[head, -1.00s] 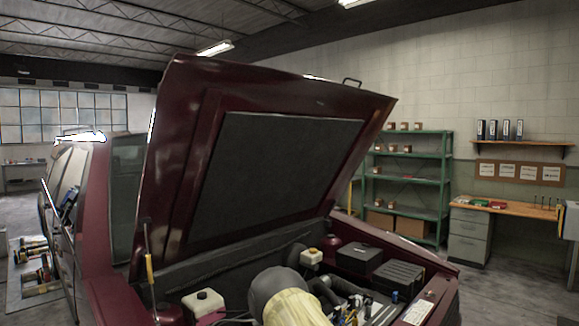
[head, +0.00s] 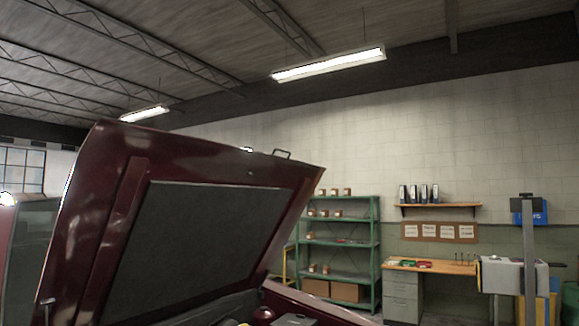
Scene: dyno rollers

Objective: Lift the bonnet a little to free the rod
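The dark red bonnet (head: 195,235) stands raised and tilted at the left of the head view, with its underside and black lining pad facing me. My gripper is not in view.
A green shelf unit (head: 340,236) with small boxes stands behind the car. A wooden workbench (head: 434,266) with grey drawers is right of it. A grey post (head: 528,260) stands at the far right. The engine bay is almost wholly cut off below.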

